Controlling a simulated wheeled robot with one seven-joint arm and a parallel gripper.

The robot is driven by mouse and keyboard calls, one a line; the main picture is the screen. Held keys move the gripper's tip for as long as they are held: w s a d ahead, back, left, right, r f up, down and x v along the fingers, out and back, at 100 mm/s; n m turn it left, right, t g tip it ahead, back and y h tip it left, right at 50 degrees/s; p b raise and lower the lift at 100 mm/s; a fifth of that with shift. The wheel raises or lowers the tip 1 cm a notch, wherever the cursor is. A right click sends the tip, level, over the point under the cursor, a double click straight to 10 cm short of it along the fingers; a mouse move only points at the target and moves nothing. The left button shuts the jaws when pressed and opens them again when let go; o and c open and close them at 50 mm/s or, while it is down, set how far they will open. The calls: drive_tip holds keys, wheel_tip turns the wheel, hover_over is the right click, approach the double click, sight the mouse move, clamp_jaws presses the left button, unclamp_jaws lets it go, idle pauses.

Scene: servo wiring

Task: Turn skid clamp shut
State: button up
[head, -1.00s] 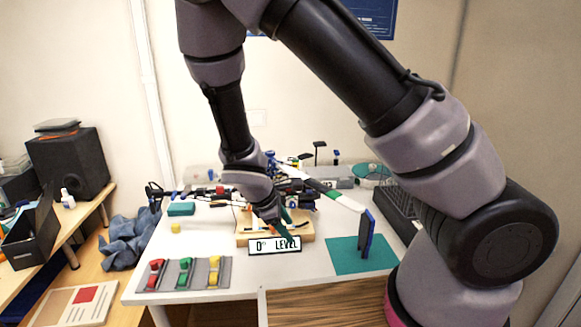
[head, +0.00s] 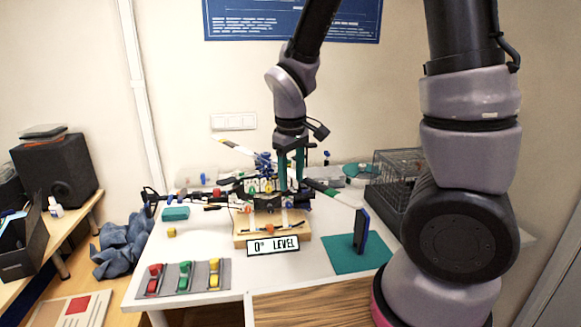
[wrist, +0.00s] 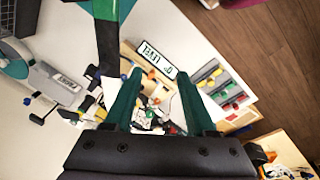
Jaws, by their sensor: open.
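A drone-like machine (head: 266,203) with long arms and dark parts sits on a wooden base (head: 241,231) on the white table.
A grey panel (head: 203,289) with red, green and yellow levers lies at the table's front left. The long arms spread sideways near my gripper.

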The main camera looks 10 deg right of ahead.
drive_tip(key=shift+s+d+r+m+y, duration=0.1)
drive_tip(key=shift+r+m, duration=0.15)
drive_tip(key=shift+r, duration=0.2)
drive_tip(key=shift+d+r+m+y, duration=0.1)
drive_tip(key=shift+d+r+m, duration=0.1)
drive_tip(key=shift+r, duration=0.3)
drive_tip(key=shift+s+d+r+m+y, duration=0.1)
drive_tip(key=shift+r+m, duration=0.15)
drive_tip(key=shift+r, duration=0.2)
drive_tip(key=shift+a, duration=0.1)
